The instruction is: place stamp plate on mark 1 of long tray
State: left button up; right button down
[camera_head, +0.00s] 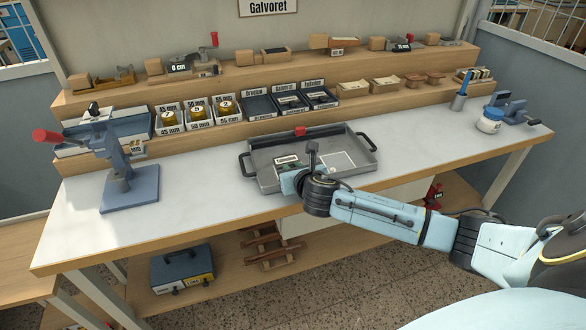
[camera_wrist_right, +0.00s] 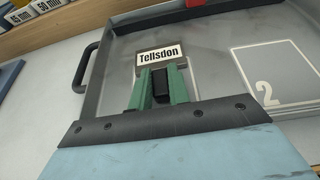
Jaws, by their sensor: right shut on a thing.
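The stamp plate (camera_wrist_right: 141,64) is a small grey piece with a white "Tellsdon" label, in the left part of the long tray; it also shows small in the head view (camera_head: 287,160). My right gripper (camera_wrist_right: 163,84) has its green fingers shut on the plate's black grip. The plate is low over or on the tray floor; I cannot tell whether it touches. The long grey tray (camera_head: 330,143) lies on the white bench top. Mark 2 (camera_wrist_right: 270,85), a white outline, shows to the right of the plate. My left gripper is out of view.
A blue press with a red knob (camera_head: 116,172) stands at the bench's left. Labelled bins (camera_head: 290,102) and boxes line the shelf behind the tray. A white jar (camera_head: 490,122) is at the far right. The bench right of the tray is clear.

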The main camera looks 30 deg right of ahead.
jog(key=c, duration=1.3)
grip_release()
jog(key=shift+f, duration=0.1)
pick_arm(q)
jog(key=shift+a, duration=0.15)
pick_arm(e)
jog(key=shift+s+r, duration=0.2)
jog(key=shift+r, duration=0.05)
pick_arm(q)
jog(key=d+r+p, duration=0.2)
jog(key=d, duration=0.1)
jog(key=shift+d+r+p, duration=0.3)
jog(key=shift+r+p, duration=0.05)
pick_arm(e)
jog(key=v, duration=1.1)
jog(key=shift+s+a+r, duration=0.1)
jog(key=shift+s, duration=0.2)
